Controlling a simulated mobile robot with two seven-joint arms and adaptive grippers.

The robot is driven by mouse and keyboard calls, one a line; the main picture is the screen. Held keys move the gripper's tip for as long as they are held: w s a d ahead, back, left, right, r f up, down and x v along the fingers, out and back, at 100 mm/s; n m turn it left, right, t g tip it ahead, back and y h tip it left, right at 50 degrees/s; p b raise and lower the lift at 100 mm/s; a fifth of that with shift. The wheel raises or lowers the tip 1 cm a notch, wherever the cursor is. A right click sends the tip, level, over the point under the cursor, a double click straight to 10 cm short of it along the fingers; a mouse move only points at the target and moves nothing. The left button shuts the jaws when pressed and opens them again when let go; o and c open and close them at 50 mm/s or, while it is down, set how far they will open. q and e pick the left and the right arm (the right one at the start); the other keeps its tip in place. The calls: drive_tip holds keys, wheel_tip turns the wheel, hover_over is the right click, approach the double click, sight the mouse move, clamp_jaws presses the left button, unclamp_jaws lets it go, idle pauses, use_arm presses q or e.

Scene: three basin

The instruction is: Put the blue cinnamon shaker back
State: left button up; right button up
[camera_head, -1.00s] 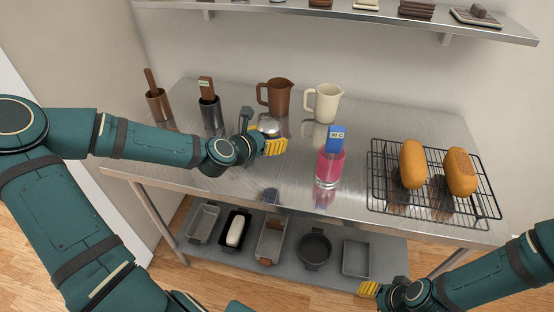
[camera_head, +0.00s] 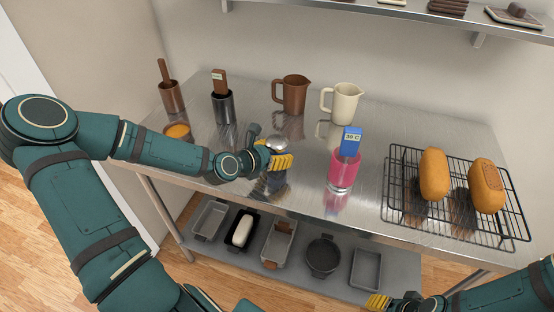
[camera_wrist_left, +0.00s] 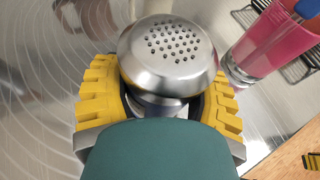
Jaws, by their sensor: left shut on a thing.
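My left gripper (camera_head: 280,161) is shut on the shaker (camera_head: 278,147), which is upright over the table between the dark metal cup and the pink jar. In the left wrist view, the shaker (camera_wrist_left: 170,55) has a domed silver lid with many small holes, and the yellow fingers (camera_wrist_left: 160,100) flank it. Its body is mostly hidden by the fingers and the wrist, and its reflection shows on the steel below. I cannot tell whether its base touches the table (camera_head: 235,175). My right gripper (camera_head: 378,301) is low at the bottom edge; its fingers are too small to read.
A pink glass jar (camera_head: 341,176) with a blue tag stands right of the shaker. Behind are a brown jug (camera_head: 293,96) and a cream jug (camera_head: 345,104). An orange-topped container (camera_head: 178,131) is behind my left arm. Two loaves sit on a wire rack (camera_head: 410,220) at right.

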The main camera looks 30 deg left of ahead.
use_arm(q)
drive_tip(key=shift+f, duration=0.95)
drive_tip(key=shift+r, duration=0.15)
drive_tip(key=shift+f, duration=0.2)
drive_tip(key=o, duration=1.3)
